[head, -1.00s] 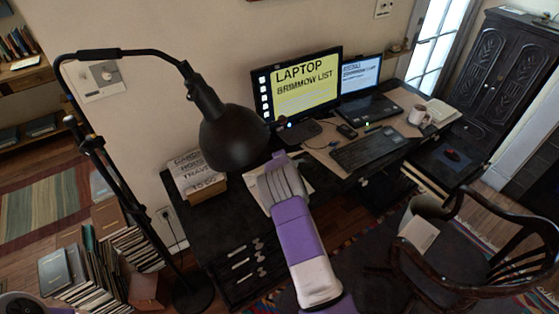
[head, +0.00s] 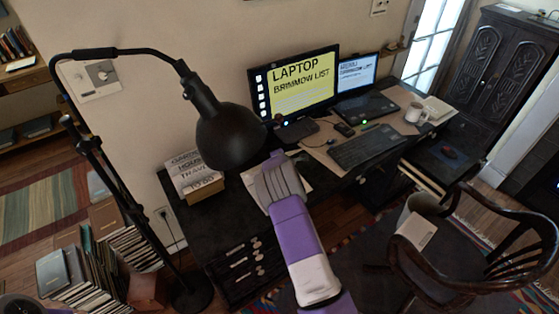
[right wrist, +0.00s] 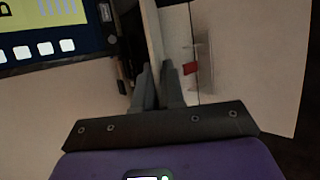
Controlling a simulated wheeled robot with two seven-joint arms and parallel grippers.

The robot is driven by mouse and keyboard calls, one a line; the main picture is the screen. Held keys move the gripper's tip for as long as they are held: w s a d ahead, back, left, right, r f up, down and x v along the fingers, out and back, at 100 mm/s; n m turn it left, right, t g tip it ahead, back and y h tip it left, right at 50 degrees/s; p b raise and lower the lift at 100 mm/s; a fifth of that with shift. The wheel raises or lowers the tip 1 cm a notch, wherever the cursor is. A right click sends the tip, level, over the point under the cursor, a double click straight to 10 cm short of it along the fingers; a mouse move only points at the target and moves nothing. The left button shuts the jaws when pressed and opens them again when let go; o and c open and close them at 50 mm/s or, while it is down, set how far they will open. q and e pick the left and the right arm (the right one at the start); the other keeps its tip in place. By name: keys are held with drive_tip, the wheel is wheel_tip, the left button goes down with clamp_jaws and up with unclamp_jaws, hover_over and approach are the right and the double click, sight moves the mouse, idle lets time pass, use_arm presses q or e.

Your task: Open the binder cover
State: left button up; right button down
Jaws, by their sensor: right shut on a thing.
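The binder (head: 252,183) lies on the dark desk, mostly hidden by my right gripper in the head view. In the right wrist view it shows pale pages (right wrist: 250,50) with a metal clip (right wrist: 204,62) and a small red tab (right wrist: 190,69). A thin pale cover edge (right wrist: 152,35) stands up, seen nearly edge-on. My right gripper (right wrist: 157,75) has its fingertips at the lower end of that edge and is shut on it. In the head view its fingers are hidden under the wrist.
A black lamp (head: 222,135) hangs close left of my right arm. A monitor (head: 300,85), laptop (head: 365,105), keyboard (head: 368,147) and mug (head: 413,113) stand to the right. A box of papers (head: 195,178) is to the left. A wooden chair (head: 470,240) stands in front.

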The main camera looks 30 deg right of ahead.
drive_tip(key=shift+r, duration=0.1)
drive_tip(key=c, duration=1.3)
unclamp_jaws()
drive_tip(key=shift+b+v, duration=0.3)
drive_tip(key=shift+v, duration=3.5)
